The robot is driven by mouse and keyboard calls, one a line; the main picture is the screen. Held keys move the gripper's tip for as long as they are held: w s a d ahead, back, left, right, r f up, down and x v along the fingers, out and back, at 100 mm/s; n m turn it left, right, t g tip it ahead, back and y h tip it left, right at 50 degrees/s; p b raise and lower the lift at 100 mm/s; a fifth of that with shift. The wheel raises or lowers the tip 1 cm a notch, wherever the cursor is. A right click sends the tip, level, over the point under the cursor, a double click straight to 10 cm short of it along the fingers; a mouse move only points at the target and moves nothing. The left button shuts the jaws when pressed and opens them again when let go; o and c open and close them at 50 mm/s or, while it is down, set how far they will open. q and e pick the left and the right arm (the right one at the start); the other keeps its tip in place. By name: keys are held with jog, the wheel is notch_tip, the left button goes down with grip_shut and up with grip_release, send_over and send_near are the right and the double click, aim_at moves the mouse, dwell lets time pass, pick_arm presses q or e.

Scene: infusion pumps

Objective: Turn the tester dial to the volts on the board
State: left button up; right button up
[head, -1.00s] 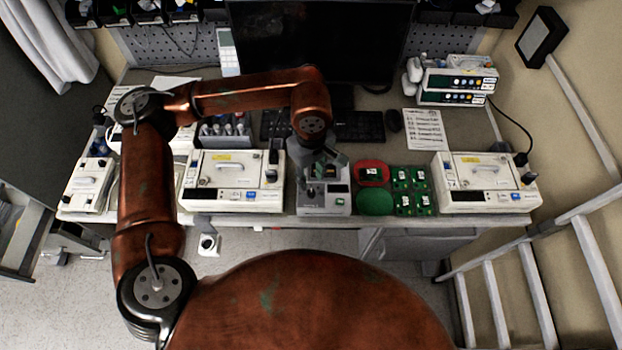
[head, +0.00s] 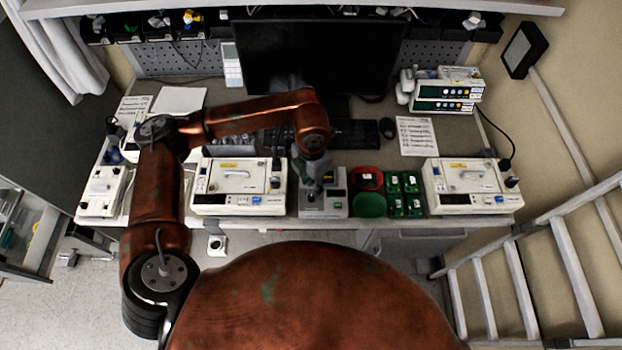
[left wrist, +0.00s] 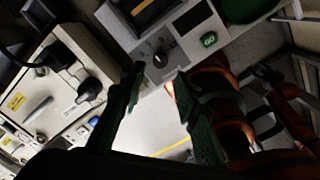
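The tester (head: 337,205) is a grey box at the front edge of the bench, partly hidden by my left gripper (head: 312,185). The dial appears just beyond the gap between the fingertips; I see no contact. Several green boards (head: 404,194) lie right of the tester. My right gripper is out of view.
White pumps stand left (head: 240,187) and right (head: 470,187) of the tester. A red dish (head: 378,186) and a green dish (head: 369,206) sit between tester and boards. A monitor (head: 318,55) and keyboard (head: 357,133) are behind. A paper sheet (head: 416,136) lies at the right.

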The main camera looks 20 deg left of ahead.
aim_at(312, 197)
pick_arm(q)
jog(key=n, duration=0.3)
jog(key=shift+p, duration=0.35)
notch_tip(312, 197, down, 7)
jog(key=b, duration=0.3)
jog(key=shift+s+r, duration=0.1)
jog(key=shift+c, duration=0.3)
grip_shut()
